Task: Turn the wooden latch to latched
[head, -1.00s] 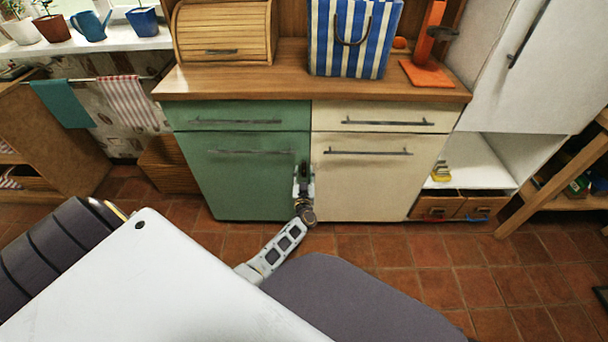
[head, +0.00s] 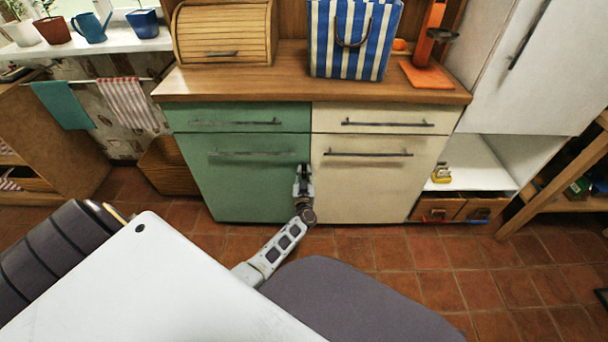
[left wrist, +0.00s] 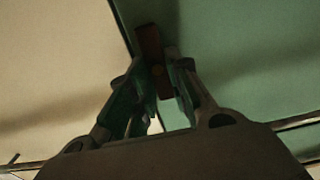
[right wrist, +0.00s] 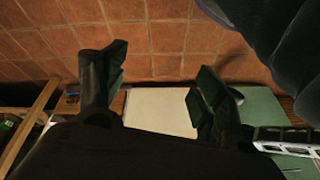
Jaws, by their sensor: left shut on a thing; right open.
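In the head view the gripper hides the latch. My right gripper (right wrist: 158,72) is open and empty in the right wrist view; it is outside the head view.
The wooden counter (head: 240,85) above the doors carries a roll-front bread box (head: 222,30), a striped bag (head: 350,40) and an orange stand (head: 427,75). Bar handles (head: 368,154) stick out from the doors. The tiled floor (head: 400,252) in front is clear.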

